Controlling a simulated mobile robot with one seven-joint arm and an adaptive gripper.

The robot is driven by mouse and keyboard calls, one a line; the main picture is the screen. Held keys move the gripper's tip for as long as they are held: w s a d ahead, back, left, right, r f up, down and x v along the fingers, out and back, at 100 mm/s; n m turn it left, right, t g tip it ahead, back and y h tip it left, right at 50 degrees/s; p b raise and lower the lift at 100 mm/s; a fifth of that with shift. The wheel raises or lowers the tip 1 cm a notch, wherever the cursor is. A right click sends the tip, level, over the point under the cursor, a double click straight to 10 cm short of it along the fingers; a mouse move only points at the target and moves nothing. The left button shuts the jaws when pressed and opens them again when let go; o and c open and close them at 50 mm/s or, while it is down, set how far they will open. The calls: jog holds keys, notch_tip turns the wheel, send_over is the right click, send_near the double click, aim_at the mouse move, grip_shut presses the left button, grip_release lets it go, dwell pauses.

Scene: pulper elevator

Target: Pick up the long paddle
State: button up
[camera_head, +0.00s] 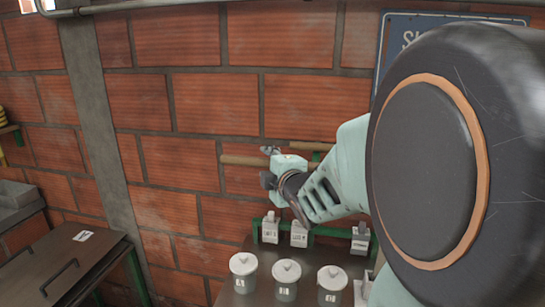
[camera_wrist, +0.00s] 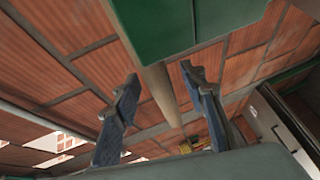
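A long wooden paddle handle (camera_head: 240,160) lies roughly level against the brick wall, at the left of my gripper (camera_head: 268,165) in the head view. In the wrist view the pale round handle (camera_wrist: 161,90) runs down the picture between the two fingers of my gripper (camera_wrist: 157,78). The fingers are spread apart, with a visible gap on both sides of the handle. I cannot tell how deep the handle sits between them. The paddle's other end is hidden by a green part in the wrist view and by my gripper in the head view.
A green bracket (camera_wrist: 190,25) is close above in the wrist view. Another wooden rod (camera_head: 311,146) shows behind my gripper. Below stands a table with lidded jars (camera_head: 286,280) and white bottles (camera_head: 270,228). A dark lidded bin (camera_head: 62,262) is at the left.

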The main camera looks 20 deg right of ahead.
jog(key=shift+w, duration=0.15)
jog(key=shift+c, duration=1)
grip_shut()
jog(key=shift+r, duration=0.15)
